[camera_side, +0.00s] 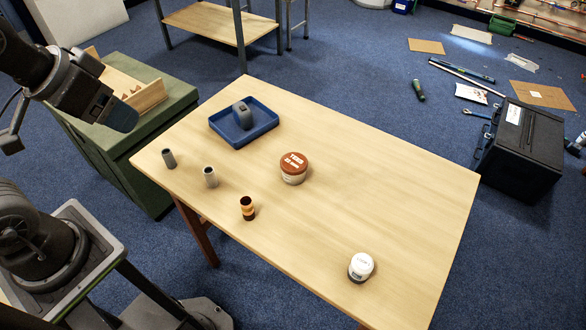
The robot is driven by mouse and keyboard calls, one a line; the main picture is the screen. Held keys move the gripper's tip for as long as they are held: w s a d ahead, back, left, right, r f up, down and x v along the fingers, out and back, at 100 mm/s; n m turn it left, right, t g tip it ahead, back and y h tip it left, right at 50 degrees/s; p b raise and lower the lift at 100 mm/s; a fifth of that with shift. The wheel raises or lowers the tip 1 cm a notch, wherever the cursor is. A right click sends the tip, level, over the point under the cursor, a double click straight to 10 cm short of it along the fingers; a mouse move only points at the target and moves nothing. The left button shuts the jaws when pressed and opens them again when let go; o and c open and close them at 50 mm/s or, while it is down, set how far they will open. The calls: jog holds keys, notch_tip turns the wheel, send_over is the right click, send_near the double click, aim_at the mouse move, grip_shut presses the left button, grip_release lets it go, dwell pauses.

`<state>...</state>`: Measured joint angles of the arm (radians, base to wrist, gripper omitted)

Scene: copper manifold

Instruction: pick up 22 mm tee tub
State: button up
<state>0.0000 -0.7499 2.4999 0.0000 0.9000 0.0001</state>
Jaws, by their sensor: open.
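A round tub with a reddish-brown lid (294,166) stands upright near the middle of the wooden table. White lettering on its lid seems to read "TEES", with a smaller line below too small to read surely. A smaller white-lidded tub (361,267) stands near the table's front right edge, its print unreadable. Part of my arm hangs at the upper left, beyond the table's left edge and well apart from both tubs. No gripper fingers can be made out.
A blue tray (250,136) holding a grey object (242,115) lies at the back left of the table. A dark grey cylinder (169,158), a lighter grey cylinder (210,177) and a copper-and-black piece (247,208) stand along the left side. The table's right half is mostly clear.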

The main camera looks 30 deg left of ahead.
jog(key=shift+o, duration=0.4)
jog(key=o, duration=0.5)
jog(key=m+g, duration=0.6)
jog(key=m, duration=0.9)
send_over(294, 161)
notch_tip(294, 161, down, 18)
notch_tip(294, 161, down, 8)
jog(key=shift+s+d+r, duration=0.1)
jog(key=shift+s, duration=0.05)
jog(key=shift+f, duration=3.2)
